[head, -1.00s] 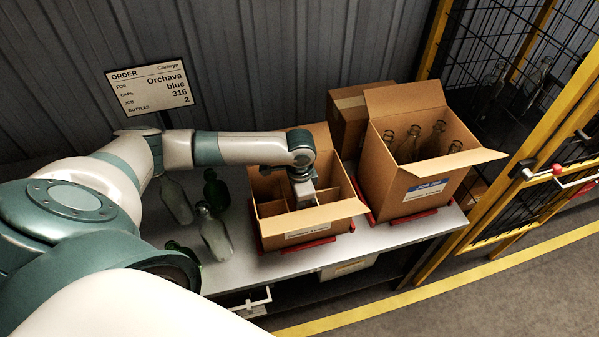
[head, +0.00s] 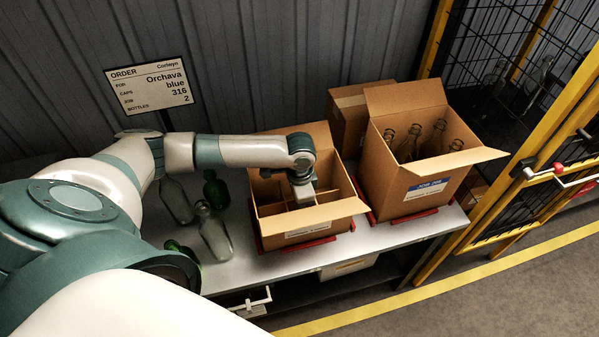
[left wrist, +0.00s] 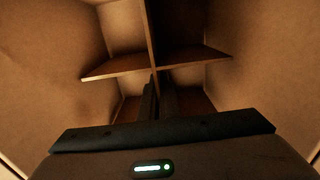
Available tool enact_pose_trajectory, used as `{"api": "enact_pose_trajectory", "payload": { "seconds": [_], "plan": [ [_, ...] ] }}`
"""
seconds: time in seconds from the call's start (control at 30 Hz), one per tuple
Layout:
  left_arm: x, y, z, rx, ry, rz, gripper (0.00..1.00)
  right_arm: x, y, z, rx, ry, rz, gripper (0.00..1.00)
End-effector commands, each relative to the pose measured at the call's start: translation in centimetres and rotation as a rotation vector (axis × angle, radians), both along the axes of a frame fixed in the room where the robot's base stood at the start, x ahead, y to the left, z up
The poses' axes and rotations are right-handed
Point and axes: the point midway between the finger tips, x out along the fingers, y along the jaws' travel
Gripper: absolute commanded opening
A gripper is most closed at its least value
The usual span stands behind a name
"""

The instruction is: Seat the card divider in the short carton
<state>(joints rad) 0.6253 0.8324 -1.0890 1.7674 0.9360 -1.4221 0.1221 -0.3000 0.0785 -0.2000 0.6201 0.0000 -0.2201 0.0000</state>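The short carton (head: 318,220) stands open on the bench in the head view, flaps spread. The brown card divider (head: 273,208), crossed panels, is inside it, its top edges below the carton rim. In the left wrist view the divider (left wrist: 115,69) shows as a cross between the carton walls. My left gripper (left wrist: 160,100) points down into the carton. Its two dark fingers stand close together, one on each side of a divider panel, and look shut on it. Whether the divider's lower edge touches the carton floor is hidden. My right gripper is not in view.
A taller open carton (head: 415,185) holding several bottles stands to the right, with a closed box (head: 345,122) behind. Clear and green bottles (head: 214,235) stand left of the short carton. An order sign (head: 150,87) stands at the back. A yellow-framed cage (head: 520,150) is at right.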

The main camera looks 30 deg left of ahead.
Motion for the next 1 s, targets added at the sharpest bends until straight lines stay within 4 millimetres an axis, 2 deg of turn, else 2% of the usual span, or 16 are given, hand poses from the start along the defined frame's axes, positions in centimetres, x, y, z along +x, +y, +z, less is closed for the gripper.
{"api": "enact_pose_trajectory", "payload": {
  "seconds": [0.4, 0.47, 0.5, 0.53, 0.73, 0.8, 1.0],
  "plan": [
    [0.02, -0.01, 0.01, -0.001, -0.001, 0.0, 0.0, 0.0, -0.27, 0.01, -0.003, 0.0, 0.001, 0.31],
    [0.02, -0.02, 0.02, -0.001, -0.001, 0.0, 0.12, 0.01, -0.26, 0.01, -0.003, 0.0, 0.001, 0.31],
    [0.02, -0.02, 0.02, -0.001, -0.001, 0.0, 0.22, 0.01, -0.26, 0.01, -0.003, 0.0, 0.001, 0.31],
    [0.02, -0.02, 0.02, -0.001, -0.001, 0.0, 0.25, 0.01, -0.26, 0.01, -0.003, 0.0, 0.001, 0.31],
    [0.03, -0.01, 0.02, -0.001, -0.001, 0.0, 0.25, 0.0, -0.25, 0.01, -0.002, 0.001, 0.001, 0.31],
    [0.02, -0.01, 0.01, 0.0, 0.0, 0.0, 0.4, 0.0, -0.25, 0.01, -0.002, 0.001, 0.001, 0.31],
    [0.02, -0.01, 0.01, 0.0, 0.0, 0.0, 0.4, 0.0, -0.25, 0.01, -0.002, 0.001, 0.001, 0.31]
  ]
}}
